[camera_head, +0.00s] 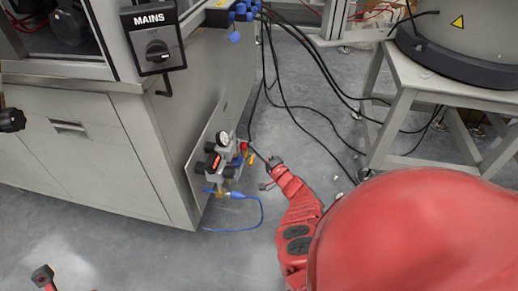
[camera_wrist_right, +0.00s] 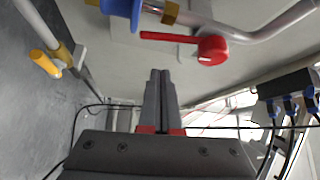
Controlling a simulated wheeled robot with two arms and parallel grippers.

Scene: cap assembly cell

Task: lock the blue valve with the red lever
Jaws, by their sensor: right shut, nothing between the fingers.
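The red lever (camera_wrist_right: 205,48) has a round hub and a thin arm pointing left, on pipework beyond my fingers in the right wrist view. It also shows as a small red spot on the panel in the head view (camera_head: 243,146). A blue part (camera_wrist_right: 122,7), likely the blue valve, is cut off at the top, left of the lever, by a brass fitting. My right gripper (camera_wrist_right: 160,74) is shut and empty, its fingertips below the lever in the picture and apart from it. In the head view it is small, right of the panel (camera_head: 262,158).
A yellow handle (camera_wrist_right: 45,64) is on a pipe at left in the wrist view. The panel (camera_head: 200,160) is on the side of a grey cabinet (camera_head: 150,165). A grey stand (camera_head: 400,105) is on the right.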

